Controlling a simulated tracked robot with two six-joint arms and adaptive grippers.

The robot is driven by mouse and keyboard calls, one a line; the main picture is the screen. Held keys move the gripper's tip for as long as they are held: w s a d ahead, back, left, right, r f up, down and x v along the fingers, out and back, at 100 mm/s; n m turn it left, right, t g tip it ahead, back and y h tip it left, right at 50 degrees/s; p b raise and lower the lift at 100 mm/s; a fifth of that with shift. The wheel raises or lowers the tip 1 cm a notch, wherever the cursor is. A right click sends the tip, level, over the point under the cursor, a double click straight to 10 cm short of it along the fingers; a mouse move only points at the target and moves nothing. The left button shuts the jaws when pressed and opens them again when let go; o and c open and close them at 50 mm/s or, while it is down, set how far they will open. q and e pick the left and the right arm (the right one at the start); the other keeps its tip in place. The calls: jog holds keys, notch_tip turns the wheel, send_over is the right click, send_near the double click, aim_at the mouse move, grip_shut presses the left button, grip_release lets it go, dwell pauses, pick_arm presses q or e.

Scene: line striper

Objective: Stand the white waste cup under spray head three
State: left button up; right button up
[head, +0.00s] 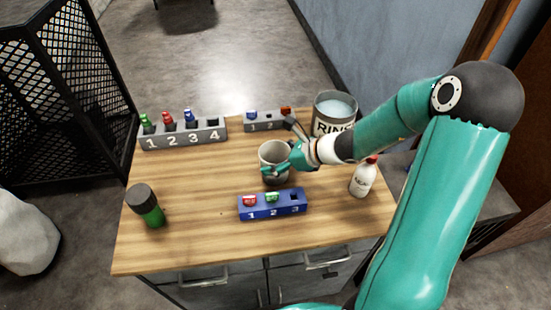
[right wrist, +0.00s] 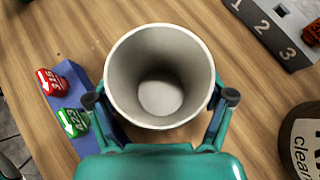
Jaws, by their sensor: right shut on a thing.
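The white waste cup (head: 273,155) is upright and open at the top, above the middle of the wooden table, behind the blue block. In the right wrist view the cup (right wrist: 160,90) looks empty. My right gripper (head: 279,169) is shut around the cup, with a fingertip on either side of it in the right wrist view. I cannot tell whether the cup's base touches the table. My left gripper is out of view. I cannot make out a spray head numbered three on any machine.
A blue block (head: 272,213) holds red and green tips; its slot 3 is empty. Grey numbered blocks (head: 183,141) (head: 263,126) stand at the back. A rinse pot (head: 335,105), a white bottle (head: 363,180) and a green bottle (head: 146,206) stand around. The table's left middle is clear.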

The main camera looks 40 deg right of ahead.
jog(key=o, duration=1.1)
jog(key=shift+o, duration=0.2)
